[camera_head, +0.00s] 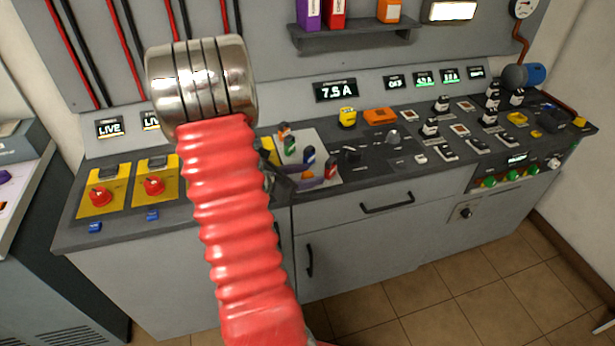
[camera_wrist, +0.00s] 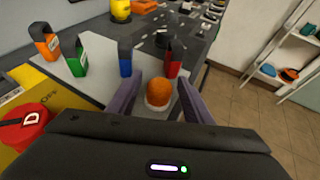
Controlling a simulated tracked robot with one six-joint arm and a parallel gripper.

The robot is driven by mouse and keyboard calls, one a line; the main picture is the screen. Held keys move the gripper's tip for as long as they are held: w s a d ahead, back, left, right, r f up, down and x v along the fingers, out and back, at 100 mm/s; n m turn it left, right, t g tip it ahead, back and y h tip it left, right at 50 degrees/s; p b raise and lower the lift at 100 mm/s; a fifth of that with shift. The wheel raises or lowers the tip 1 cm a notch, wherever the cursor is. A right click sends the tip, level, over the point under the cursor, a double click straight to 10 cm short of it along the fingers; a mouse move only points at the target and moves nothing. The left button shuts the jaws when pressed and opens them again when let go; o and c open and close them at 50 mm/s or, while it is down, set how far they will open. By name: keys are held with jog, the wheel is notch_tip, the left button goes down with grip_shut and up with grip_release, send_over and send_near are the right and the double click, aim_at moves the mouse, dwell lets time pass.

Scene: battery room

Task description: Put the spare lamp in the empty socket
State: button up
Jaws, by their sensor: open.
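An orange dome with a pale collar, likely the spare lamp (camera_wrist: 159,94), stands on the light board between the two purple fingers of my gripper (camera_wrist: 160,84). The fingers are open, one on each side, and I see no clear grip on it. In the head view my red arm hides part of the gripper and board. Green lamps (camera_head: 514,175) sit in a row on the console's right front panel. A pale round fitting (camera_head: 554,163) ends that row; I cannot tell whether it is the empty socket.
Orange (camera_wrist: 46,44), green (camera_wrist: 76,62), blue (camera_wrist: 125,62) and red (camera_wrist: 174,63) dark-topped pieces stand around the gripper on the board. A red rotary switch (camera_wrist: 24,128) is close at left. A shelf (camera_head: 350,36) hangs above the console.

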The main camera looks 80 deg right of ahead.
jog(key=shift+r, duration=0.1)
jog(key=v, duration=1.2)
jog(key=shift+w, duration=0.1)
dwell(0.6)
jog(key=w+a+r+m+t+y, duration=0.3)
jog(key=w+a+r+t, duration=0.1)
jog(key=a, duration=1.1)
jog(key=w+a+r+m+t+y, duration=0.4)
jog(key=a+r+t, duration=0.1)
jog(key=a, duration=0.9)
jog(key=w+a+r+m+t+y, duration=0.3)
jog(key=w+a+r+t, duration=0.1)
jog(key=a, duration=1.1)
jog(key=shift+a+r+m+y, duration=0.15)
jog(key=shift+a+m+y, duration=0.2)
jog(key=shift+m+y, duration=0.05)
